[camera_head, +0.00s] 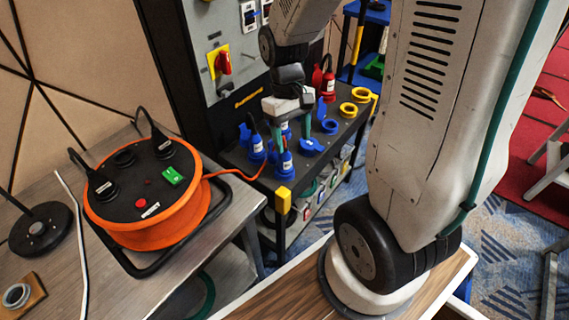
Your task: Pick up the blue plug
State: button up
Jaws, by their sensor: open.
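Several blue plugs stand on a dark cart top in the head view. One blue plug (284,166) stands upright at the front, just below my gripper's left fingertip. Another blue plug (256,146) with a black cable end stands to its left. My gripper (291,138) points down over the cart, with its greenish fingers open. A blue part (286,129) shows in the gap between the fingers; I cannot tell whether it is between them or behind. I see no plug lifted. The fingers partly hide the plugs behind them.
Blue rings and a blue socket (311,146), yellow rings (348,109) and red plugs (324,80) share the cart top (335,145). An orange cable reel (150,190) stands on the grey table at left. A control panel (225,65) rises behind the cart.

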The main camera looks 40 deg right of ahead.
jog(key=w+d+f+n, duration=0.25)
jog(key=w+f, duration=0.25)
jog(key=f, duration=0.4)
jog(key=n+t, duration=0.2)
jog(key=t, duration=0.1)
send_over(284, 156)
jog(key=w, duration=0.2)
jog(key=shift+s+d+f, duration=0.15)
jog(key=shift+f, duration=0.35)
jog(key=shift+s+d+f, duration=0.1)
jog(key=shift+d+f, duration=0.05)
jog(key=shift+f, duration=0.3)
jog(key=shift+w+f, duration=0.1)
jog(key=shift+f, duration=0.15)
jog(key=f, duration=0.7)
jog(key=shift+s+d+f, duration=0.1)
jog(key=shift+s+d, duration=0.1)
jog(key=c, duration=1.2)
